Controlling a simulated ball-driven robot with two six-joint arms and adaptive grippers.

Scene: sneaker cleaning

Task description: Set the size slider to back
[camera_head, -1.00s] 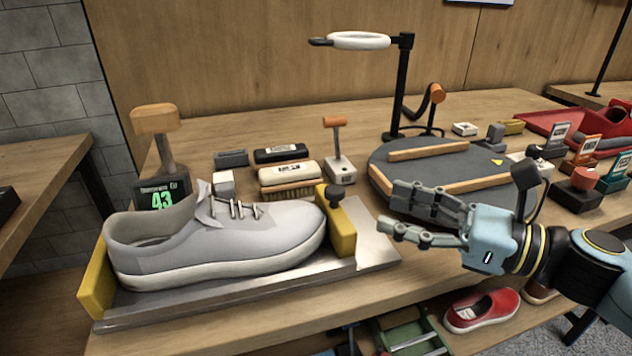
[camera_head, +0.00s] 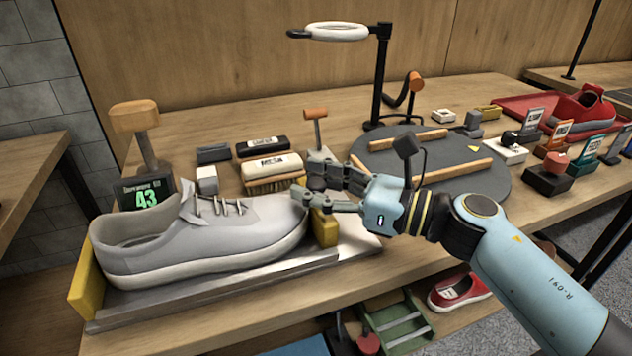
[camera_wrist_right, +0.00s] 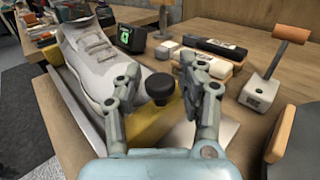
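The size slider is a yellow block (camera_head: 325,230) with a black knob on top, at the right end of the metal sizing tray (camera_head: 215,295). A grey sneaker (camera_head: 200,245) lies in the tray, its toe at the block. My right gripper (camera_head: 318,184) is open, its fingers to either side of the knob and partly hiding it in the head view. The right wrist view shows the black knob (camera_wrist_right: 160,88) between the spread fingers, with gaps on both sides, above the yellow block (camera_wrist_right: 152,125). My left gripper is not in view.
A display (camera_head: 143,196) reading 43 stands behind the sneaker. Brushes (camera_head: 272,166) and an orange-handled tool (camera_head: 316,125) stand behind the slider. A round dark mat (camera_head: 480,190) lies to the right. A fixed yellow block (camera_head: 84,295) ends the tray at left.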

